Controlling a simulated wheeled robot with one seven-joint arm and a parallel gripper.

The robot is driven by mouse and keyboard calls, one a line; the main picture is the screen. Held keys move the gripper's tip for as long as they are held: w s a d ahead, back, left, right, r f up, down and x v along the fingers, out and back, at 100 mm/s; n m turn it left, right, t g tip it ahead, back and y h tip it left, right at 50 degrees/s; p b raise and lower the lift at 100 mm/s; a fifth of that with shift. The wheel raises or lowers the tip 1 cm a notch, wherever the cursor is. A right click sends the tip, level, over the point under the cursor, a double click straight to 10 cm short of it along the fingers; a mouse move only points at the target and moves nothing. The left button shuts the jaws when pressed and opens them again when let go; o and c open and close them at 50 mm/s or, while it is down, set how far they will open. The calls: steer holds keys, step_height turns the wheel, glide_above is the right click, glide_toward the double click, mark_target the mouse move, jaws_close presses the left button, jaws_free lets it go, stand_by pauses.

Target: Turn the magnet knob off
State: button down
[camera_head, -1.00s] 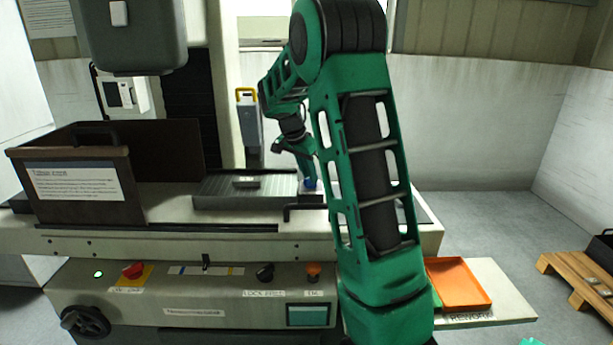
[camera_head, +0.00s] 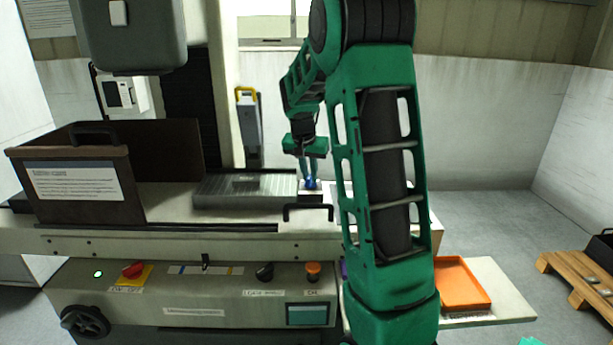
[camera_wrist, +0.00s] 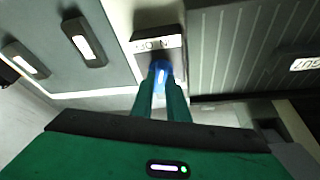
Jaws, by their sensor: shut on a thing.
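The magnet knob (camera_head: 311,183) is blue with a white mark. It stands at the right end of the grey ribbed magnet plate (camera_head: 221,191). In the wrist view the knob (camera_wrist: 160,72) sits below a small label (camera_wrist: 158,43), which is upside down and only partly readable. My gripper (camera_head: 309,172) reaches down to the knob. In the wrist view its two green fingers (camera_wrist: 161,92) are shut on the knob, one on each side. The finger tips hide the knob's lower sides.
A brown box-like guard (camera_head: 75,215) stands left of the plate. A black handle (camera_head: 307,206) is in front of the knob. The front panel has a red switch (camera_head: 133,270) and an orange button (camera_head: 313,268). An orange tray (camera_head: 464,283) lies at the right.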

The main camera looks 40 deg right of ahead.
steer(key=n+t+y, duration=0.1)
steer(key=n, duration=0.2)
steer(key=n+t, duration=0.1)
steer(key=n, duration=0.2)
steer(key=shift+d+r+n+y, duration=0.2)
steer(key=shift+n+y, duration=0.1)
steer(key=shift+y, duration=0.1)
steer(key=n+y, duration=0.2)
steer(key=n, duration=0.4)
steer(key=shift+d, duration=0.15)
steer(key=c, duration=1.7)
jaws_free()
steer(key=shift+f, duration=0.15)
steer(key=v, duration=1)
steer(key=shift+s+d+r, duration=0.25)
steer(key=shift+r, duration=0.05)
